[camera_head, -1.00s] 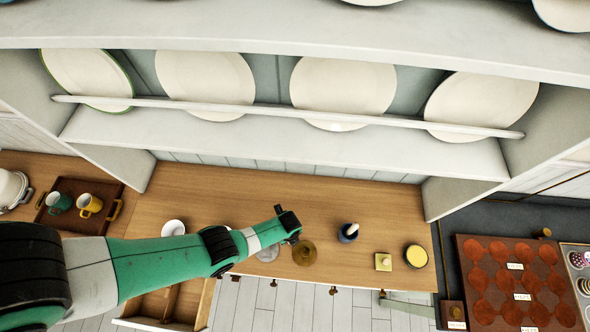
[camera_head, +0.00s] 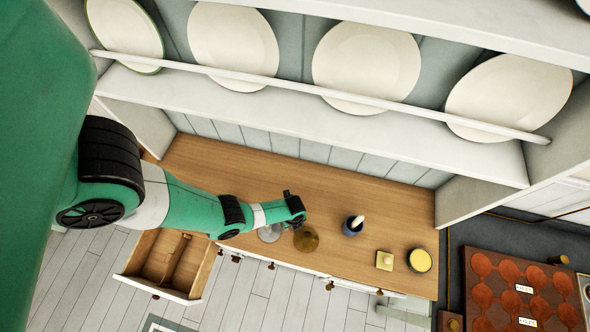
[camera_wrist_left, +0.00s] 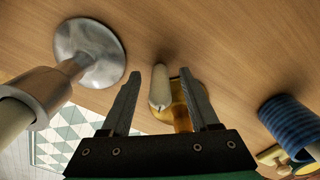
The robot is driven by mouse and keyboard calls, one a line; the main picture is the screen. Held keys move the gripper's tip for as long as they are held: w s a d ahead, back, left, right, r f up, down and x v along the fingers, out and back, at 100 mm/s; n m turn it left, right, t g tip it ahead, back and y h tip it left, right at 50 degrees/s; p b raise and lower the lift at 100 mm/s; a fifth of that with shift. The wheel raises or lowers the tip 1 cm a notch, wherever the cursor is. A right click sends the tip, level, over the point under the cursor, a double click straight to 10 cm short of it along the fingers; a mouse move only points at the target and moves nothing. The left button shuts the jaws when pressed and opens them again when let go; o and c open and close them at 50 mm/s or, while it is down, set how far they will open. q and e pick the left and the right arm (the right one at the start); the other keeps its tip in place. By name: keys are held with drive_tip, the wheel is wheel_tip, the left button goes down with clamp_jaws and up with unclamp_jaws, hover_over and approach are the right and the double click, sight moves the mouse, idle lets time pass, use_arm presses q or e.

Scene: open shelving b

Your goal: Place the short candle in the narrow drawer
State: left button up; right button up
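My left gripper (camera_head: 296,207) is above the counter, by a silver candle holder (camera_head: 269,233) and a brass holder (camera_head: 306,239). In the left wrist view the gripper (camera_wrist_left: 161,100) is open, with a short cream candle (camera_wrist_left: 160,86) showing between its fingers. The brass holder (camera_wrist_left: 181,118) shows beside that candle; I cannot tell whether the candle stands in it. The silver holder (camera_wrist_left: 88,52) with another candle (camera_wrist_left: 14,118) is at the left. A drawer (camera_head: 160,258) with an inner divider stands open at the left of the counter front. My right gripper is not in view.
A blue pot (camera_head: 352,228) holding a white-tipped object, a pale yellow square item (camera_head: 385,261) and a round yellow candle (camera_head: 420,261) stand on the right of the counter (camera_head: 330,195). A plate rack shelf (camera_head: 300,120) overhangs the back. Open floor (camera_head: 270,300) lies in front.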

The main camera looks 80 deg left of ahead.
use_arm(q)
clamp_jaws()
drive_tip(key=shift+r, duration=0.15)
